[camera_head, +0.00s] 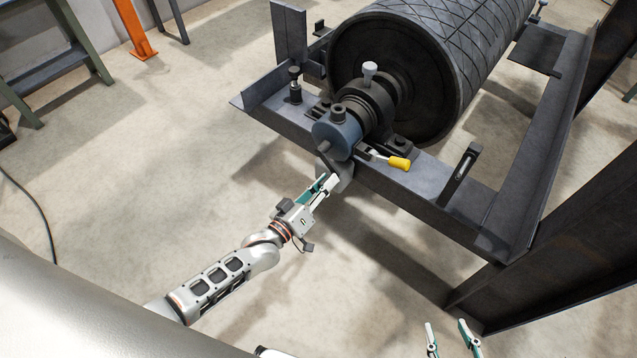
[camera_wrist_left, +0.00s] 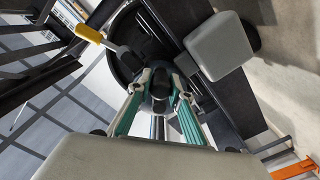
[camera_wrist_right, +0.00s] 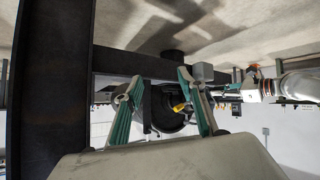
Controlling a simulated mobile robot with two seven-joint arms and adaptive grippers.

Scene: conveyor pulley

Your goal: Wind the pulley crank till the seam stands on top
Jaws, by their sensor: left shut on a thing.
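The pulley (camera_head: 432,50) is a dark drum with a diamond-grooved face, lying across a steel frame. I cannot make out its seam. At its near end is a shaft with a blue-grey hub (camera_head: 336,136). A dark crank arm (camera_head: 325,163) runs down from the hub. My left gripper (camera_head: 327,184) is shut on the crank's dark handle (camera_wrist_left: 161,85), below the hub; its fingers hide part of it. A pale grey block (camera_wrist_left: 220,45) sits beside the fingers. My right gripper (camera_head: 449,336) is open and empty, low in the head view, away from the crank.
A lever with a yellow grip (camera_head: 399,163) sticks out beside the hub, right of the crank. The floor at left is mostly clear.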

